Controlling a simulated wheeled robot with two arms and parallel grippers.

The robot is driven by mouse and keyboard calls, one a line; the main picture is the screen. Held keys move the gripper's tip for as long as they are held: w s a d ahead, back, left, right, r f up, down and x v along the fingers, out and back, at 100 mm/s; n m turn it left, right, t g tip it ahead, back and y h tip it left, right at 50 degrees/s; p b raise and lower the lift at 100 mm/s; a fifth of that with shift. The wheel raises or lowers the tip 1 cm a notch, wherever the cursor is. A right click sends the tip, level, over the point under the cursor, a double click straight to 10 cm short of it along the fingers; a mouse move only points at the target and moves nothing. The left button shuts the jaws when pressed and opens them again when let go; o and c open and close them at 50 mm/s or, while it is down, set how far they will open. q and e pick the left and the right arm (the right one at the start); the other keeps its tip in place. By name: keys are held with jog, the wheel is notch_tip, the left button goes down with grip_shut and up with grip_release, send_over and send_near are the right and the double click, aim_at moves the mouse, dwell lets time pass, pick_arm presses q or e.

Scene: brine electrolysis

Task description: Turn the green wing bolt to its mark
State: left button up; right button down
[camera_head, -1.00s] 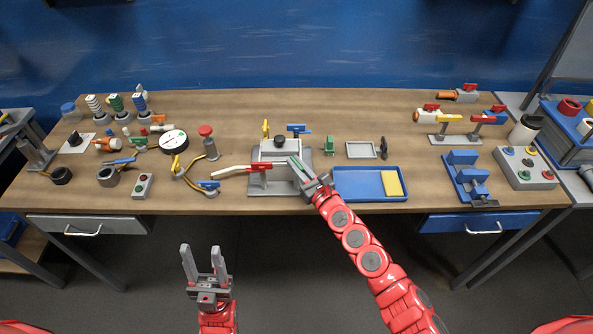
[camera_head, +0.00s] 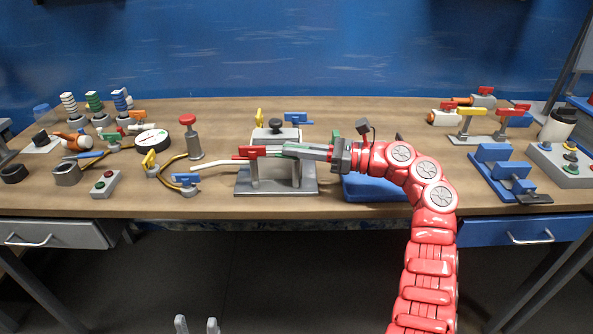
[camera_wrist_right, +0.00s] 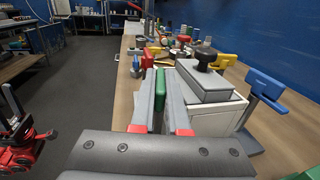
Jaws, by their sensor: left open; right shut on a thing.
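The white cell (camera_head: 274,176) stands on a grey base plate (camera_head: 306,188) and has a grey lid with a black knob (camera_head: 275,126). A yellow wing bolt (camera_head: 259,117), a blue one (camera_head: 298,118) and a red one (camera_head: 252,151) show around it. My right gripper (camera_head: 296,150) lies almost level at the cell's near right corner. In the right wrist view its fingers are shut on the green wing bolt (camera_wrist_right: 160,88); in the head view they mostly hide it. I cannot make out its mark. My left gripper (camera_head: 197,325) is open and empty, low in front of the table.
A blue tray (camera_head: 372,190) lies just right of the cell, partly under my right arm. A small green part (camera_head: 336,136) stands behind my right gripper. The table front between is clear.

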jog(key=shift+f+n+g+b, duration=0.15)
jog(key=shift+n+g+b, duration=1.15)
jog(key=shift+g+b, duration=0.6)
jog(key=shift+g, duration=0.3)
jog(key=c, duration=0.9)
grip_release()
